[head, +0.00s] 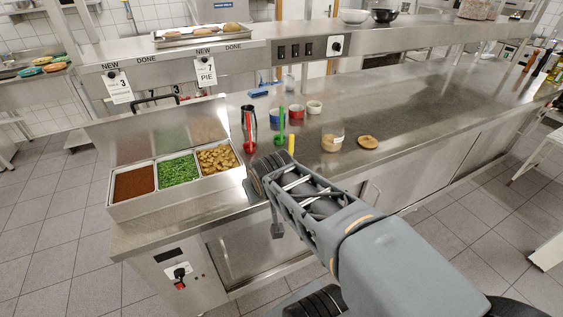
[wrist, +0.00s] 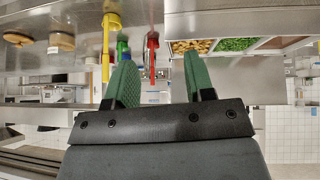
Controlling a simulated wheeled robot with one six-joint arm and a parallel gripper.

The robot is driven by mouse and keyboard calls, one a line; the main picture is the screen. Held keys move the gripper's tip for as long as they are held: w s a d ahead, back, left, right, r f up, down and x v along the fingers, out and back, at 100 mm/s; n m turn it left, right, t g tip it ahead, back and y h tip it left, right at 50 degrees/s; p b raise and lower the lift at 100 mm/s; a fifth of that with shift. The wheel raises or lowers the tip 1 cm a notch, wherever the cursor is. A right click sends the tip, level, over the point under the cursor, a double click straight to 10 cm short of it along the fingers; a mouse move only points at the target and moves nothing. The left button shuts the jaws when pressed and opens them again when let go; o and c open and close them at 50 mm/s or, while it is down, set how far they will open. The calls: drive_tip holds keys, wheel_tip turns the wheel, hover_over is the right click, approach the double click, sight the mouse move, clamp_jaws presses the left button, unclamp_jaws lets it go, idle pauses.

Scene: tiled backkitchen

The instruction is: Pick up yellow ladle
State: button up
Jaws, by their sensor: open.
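The yellow ladle (head: 291,143) shows in the head view as a short upright yellow piece on the steel counter, behind my arm; its lower part is hidden. In the wrist view, which is upside down, the yellow ladle (wrist: 106,48) is larger, just left of my left-hand finger and outside the jaws. My gripper (wrist: 160,72) is open, with two green fingers apart and nothing between them. A red ladle (wrist: 152,48) appears beyond the gap, and a green ladle (wrist: 123,48) is partly hidden by the left-hand finger. In the head view my fingers cannot be made out.
The red ladle (head: 248,130) and green ladle (head: 281,122) stand close to the yellow one. A food bin (head: 113,212) with three compartments sits left of them. A jar (head: 332,144) and a round lid (head: 368,142) lie to the right. The counter farther right is clear.

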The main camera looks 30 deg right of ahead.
drive_tip(key=w+d+f+m+t+h+b, duration=0.1)
drive_tip(key=w+d+t, duration=0.25)
drive_tip(key=d, duration=0.35)
drive_tip(key=w+d+f+t+h+b, duration=0.1)
drive_tip(key=w+d+t+h, duration=0.1)
drive_tip(key=w+d, duration=0.45)
drive_tip(key=n+t+y, duration=0.1)
drive_tip(key=t+y, duration=0.2)
drive_tip(key=t, duration=0.2)
approach(293, 140)
drive_tip(key=shift+t, duration=0.35)
drive_tip(key=w, duration=0.5)
drive_tip(key=w+p, duration=0.1)
drive_tip(key=w, duration=0.1)
drive_tip(key=shift+w+d+f, duration=0.2)
drive_tip(key=shift+w+d, duration=0.1)
drive_tip(key=shift+d, duration=0.05)
drive_tip(key=w+p, duration=0.1)
drive_tip(key=w, duration=0.2)
drive_tip(key=shift+w+d+r+p, duration=0.1)
drive_tip(key=shift+w+d+p, duration=0.05)
drive_tip(key=shift+w+p, duration=0.25)
drive_tip(key=shift+w+d, duration=0.1)
drive_tip(key=shift+w, duration=0.6)
clamp_jaws()
